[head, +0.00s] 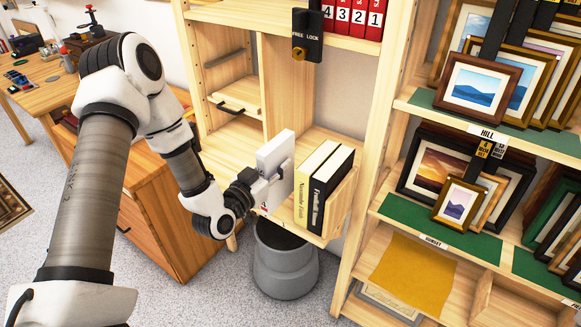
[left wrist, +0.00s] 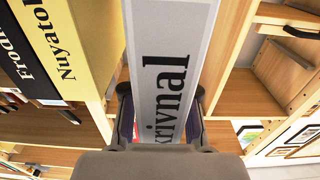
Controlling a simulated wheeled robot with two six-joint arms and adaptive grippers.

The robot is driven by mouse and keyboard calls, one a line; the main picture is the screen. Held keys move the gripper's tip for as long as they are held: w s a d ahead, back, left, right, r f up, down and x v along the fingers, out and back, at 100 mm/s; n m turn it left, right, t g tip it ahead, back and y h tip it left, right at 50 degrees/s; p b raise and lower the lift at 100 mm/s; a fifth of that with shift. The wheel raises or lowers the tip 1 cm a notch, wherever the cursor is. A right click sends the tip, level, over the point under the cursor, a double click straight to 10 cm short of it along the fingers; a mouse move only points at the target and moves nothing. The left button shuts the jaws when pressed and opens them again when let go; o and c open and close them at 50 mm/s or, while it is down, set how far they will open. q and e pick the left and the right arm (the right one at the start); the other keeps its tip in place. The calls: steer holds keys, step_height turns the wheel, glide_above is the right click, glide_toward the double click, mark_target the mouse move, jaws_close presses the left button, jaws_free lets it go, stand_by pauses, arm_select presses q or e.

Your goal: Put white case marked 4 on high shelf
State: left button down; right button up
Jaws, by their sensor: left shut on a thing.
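A white case (head: 276,152) stands upright at the front of the lower shelf area, left of two books. My left gripper (head: 272,183) is shut on it. In the left wrist view the white case (left wrist: 168,50) fills the middle between the fingers, with dark lettering reading something like "krivnal" on its spine. My right gripper is not in view.
A yellow-spined book (head: 311,185) and a black-spined book (head: 330,190) stand close right of the case. A black "FREE LOCK" box (head: 307,35) hangs at the high shelf's front. A grey bin (head: 285,262) stands below. Framed prints (head: 480,82) fill racks at right.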

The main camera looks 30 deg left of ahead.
mark_target(289, 153)
arm_select(q)
steer(key=w, duration=0.5)
steer(key=shift+w+d+f+p, duration=0.1)
steer(key=shift+w+f+p, duration=0.2)
steer(key=shift+w, duration=0.1)
steer(key=f, duration=0.3)
steer(key=shift+w+f, duration=0.25)
steer(key=shift+f, duration=0.05)
steer(key=c, duration=0.9)
jaws_free()
steer(key=shift+f, duration=0.1)
